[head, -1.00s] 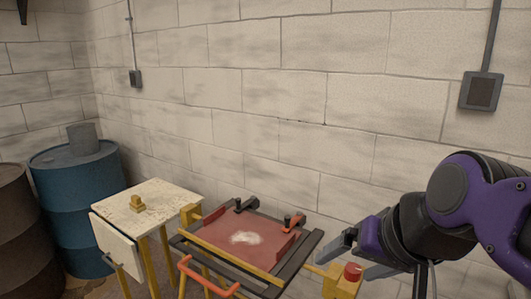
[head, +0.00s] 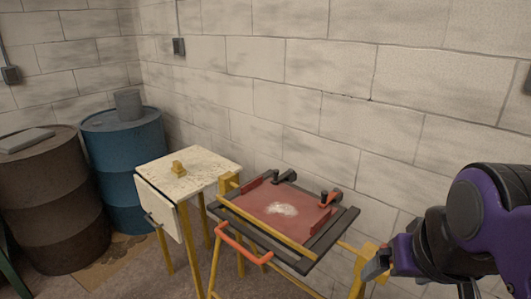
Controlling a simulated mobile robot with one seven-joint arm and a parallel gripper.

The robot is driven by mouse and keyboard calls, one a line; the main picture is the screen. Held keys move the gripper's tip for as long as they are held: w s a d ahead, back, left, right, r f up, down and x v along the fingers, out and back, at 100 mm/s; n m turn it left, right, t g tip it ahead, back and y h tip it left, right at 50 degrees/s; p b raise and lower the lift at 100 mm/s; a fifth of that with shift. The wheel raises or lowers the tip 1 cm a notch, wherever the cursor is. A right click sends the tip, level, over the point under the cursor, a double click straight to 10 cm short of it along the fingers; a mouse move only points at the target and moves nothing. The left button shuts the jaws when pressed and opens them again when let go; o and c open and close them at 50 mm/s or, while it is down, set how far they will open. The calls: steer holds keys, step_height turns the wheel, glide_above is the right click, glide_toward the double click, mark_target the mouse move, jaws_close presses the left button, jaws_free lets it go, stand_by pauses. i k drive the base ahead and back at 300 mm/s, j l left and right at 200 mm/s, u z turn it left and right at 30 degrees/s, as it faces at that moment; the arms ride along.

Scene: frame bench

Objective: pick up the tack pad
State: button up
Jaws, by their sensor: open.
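I cannot tell for sure which thing is the tack pad. A pale whitish patch (head: 281,209) lies on the dark red panel (head: 255,203) of the frame bench. A small yellow block-like piece (head: 179,168) sits on the cream-topped side table (head: 208,160). My gripper (head: 377,265) is at the lower right, beside the bench's right end and apart from both the patch and the yellow piece. It is open, seen side-on, with its fingers pointing left. Nothing shows between them.
The bench has dark rails (head: 330,238), red and black clamps (head: 330,198) and an orange-red handle (head: 243,247) in front. A blue drum (head: 125,170) with a grey can (head: 128,104) and a brown drum (head: 55,215) stand left. A block wall (head: 320,70) closes the back.

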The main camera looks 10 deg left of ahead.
mark_target(178, 170)
steer(key=k+j, duration=0.1)
steer(key=j, duration=0.25)
steer(key=k+j+z, duration=0.1)
steer(key=j, duration=0.25)
steer(key=k+j, duration=0.2)
steer(key=j+z, duration=0.1)
steer(key=j, duration=0.4)
steer(key=k+j+z, duration=0.1)
steer(key=j, duration=0.35)
steer(key=j+z, duration=0.2)
steer(key=j, duration=0.7)
steer(key=i+j+z, duration=0.1)
steer(key=j, duration=0.45)
steer(key=i+j+z, duration=0.1)
steer(key=j, duration=0.45)
steer(key=i+j+z, duration=0.1)
steer(key=j, duration=0.5)
steer(key=i+j, duration=0.15)
steer(key=i+j+z, duration=0.15)
steer(key=j, duration=0.25)
steer(key=i+j, duration=0.1)
steer(key=j, duration=0.15)
steer(key=z, duration=0.05)
